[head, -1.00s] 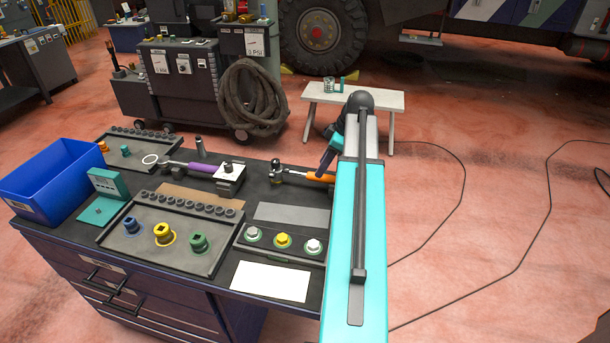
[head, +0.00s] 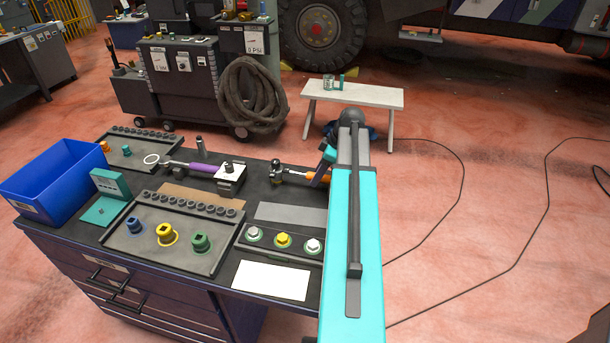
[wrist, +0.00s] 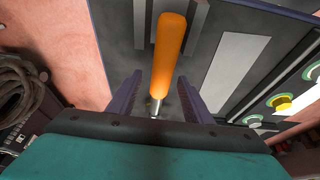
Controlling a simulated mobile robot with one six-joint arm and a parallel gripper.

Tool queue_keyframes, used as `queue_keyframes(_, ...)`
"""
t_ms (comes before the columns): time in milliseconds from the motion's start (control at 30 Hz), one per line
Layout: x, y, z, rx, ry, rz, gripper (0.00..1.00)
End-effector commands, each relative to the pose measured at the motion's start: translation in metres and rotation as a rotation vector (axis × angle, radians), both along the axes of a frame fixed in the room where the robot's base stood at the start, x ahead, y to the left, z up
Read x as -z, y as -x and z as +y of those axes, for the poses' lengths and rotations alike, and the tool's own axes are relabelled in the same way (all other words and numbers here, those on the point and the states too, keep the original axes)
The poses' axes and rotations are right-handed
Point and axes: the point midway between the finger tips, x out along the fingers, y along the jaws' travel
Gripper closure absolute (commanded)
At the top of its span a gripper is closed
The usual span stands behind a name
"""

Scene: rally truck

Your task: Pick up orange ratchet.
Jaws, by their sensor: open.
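The orange ratchet (head: 316,178) lies at the right back edge of the dark workbench top, with its dark metal head to the left and its orange handle partly hidden behind my arm. In the wrist view its orange handle (wrist: 169,55) points away from me, and its metal shaft runs down between my fingers. My gripper (wrist: 157,88) is open, one finger on each side of the ratchet's shaft; a touch cannot be made out. In the head view my gripper (head: 320,172) is mostly hidden by my arm, just at the ratchet.
A purple-handled ratchet (head: 195,167) lies to the left by a small block. A tray with sockets (head: 165,268), a row of coloured bolts (head: 240,240) and a blue bin (head: 58,185) fill the bench. A white bench (head: 375,97) stands behind on the floor.

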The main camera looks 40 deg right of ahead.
Motion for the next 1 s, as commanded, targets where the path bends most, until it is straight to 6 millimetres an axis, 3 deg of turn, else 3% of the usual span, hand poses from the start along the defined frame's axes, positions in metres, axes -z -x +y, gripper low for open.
queue_keyframes(267,-0.0002,-0.0002,0.0003,0.0,0.0,0.0,0.54)
queue_keyframes(500,-0.0003,-0.0003,0.0003,-0.001,0.0,0.0,0.93)
queue_keyframes(567,-0.0003,-0.0003,0.0003,0.0,0.0,0.0,1.0)
queue_keyframes(1000,-0.0024,-0.0009,0.0004,-0.001,0.0,-0.002,1.0)
